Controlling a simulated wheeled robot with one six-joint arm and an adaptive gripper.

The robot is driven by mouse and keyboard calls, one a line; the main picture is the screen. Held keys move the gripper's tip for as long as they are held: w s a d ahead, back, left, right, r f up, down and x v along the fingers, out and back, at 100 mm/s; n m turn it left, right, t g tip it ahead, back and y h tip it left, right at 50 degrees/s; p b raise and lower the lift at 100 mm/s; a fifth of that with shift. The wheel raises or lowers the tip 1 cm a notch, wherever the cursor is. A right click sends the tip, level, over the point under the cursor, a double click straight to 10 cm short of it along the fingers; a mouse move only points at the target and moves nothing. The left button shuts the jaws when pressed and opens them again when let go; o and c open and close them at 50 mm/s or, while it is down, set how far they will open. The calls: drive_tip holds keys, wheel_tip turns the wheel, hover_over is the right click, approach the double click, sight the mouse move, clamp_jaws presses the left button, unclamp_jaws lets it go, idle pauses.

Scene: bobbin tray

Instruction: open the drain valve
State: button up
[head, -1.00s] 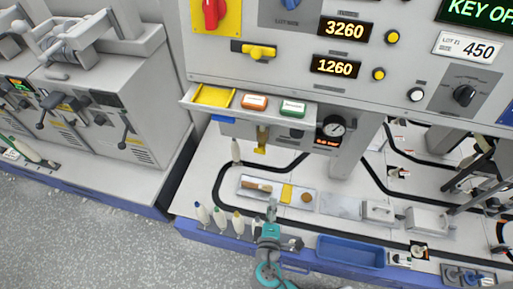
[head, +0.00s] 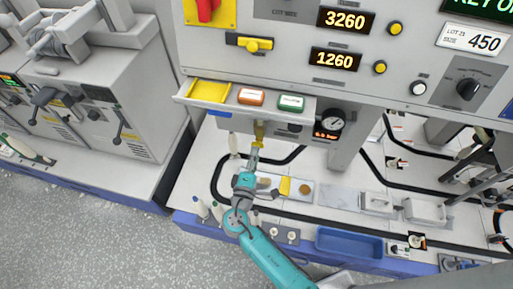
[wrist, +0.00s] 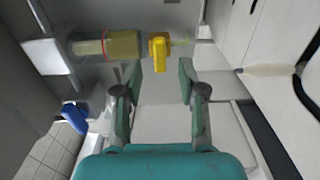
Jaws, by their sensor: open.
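The drain valve shows as a yellow handle (wrist: 159,52) at the end of a clear bowl (wrist: 108,47) with amber contents and a red ring in the wrist view. In the head view the yellow handle (head: 259,132) hangs under the panel's shelf. My gripper (wrist: 160,75) is open, with its two fingers apart and nothing between them. The handle lies just beyond the fingertips, roughly in line with the gap. In the head view my gripper (head: 254,152) is right below the handle and partly overlaps it. I cannot tell whether they touch.
A blue lever (wrist: 75,117) is left of the fingers in the wrist view. A tray (head: 323,194) with a yellow piece and a blue bin (head: 349,244) are on the bench. A white bottle (head: 234,145) stands close by on the left.

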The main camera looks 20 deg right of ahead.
sight(258, 145)
drive_tip(key=shift+x, duration=1.75)
clamp_jaws()
